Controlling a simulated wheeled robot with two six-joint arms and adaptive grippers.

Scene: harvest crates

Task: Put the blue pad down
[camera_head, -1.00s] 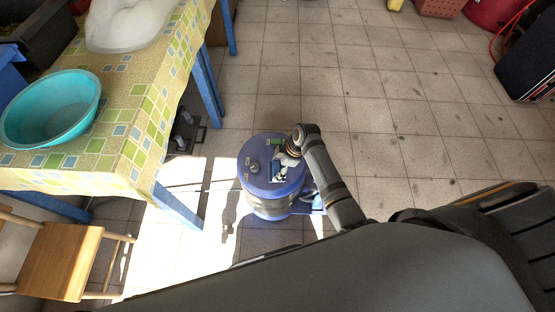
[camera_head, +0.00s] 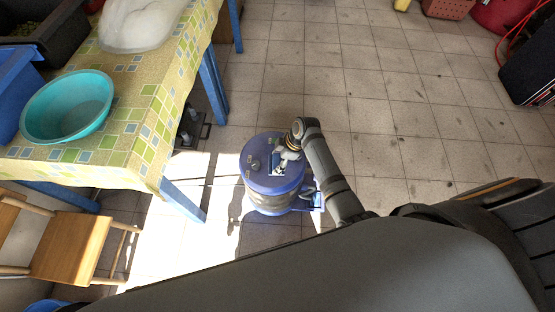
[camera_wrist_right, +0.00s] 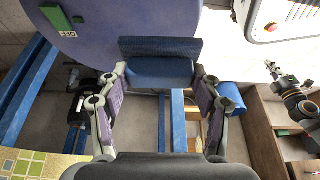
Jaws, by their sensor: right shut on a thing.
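The blue pad (camera_wrist_right: 160,70) is between the fingertips of my right gripper (camera_wrist_right: 161,78) in the wrist view. The gripper is shut on it. In the head view my right gripper (camera_head: 282,162) is over the lid of a blue drum-shaped machine (camera_head: 262,185), and the pad there is too small to tell apart. The machine's round lid, with a green piece and an OFF label, also shows behind the pad in the wrist view (camera_wrist_right: 105,30). I cannot tell whether the pad touches the lid.
A table with a patterned cloth (camera_head: 150,140) stands at left, bearing a turquoise bowl (camera_head: 68,105) and a pale translucent sack (camera_head: 140,22). A wooden chair (camera_head: 75,245) is at lower left. The tiled floor (camera_head: 400,130) to the right is mostly clear.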

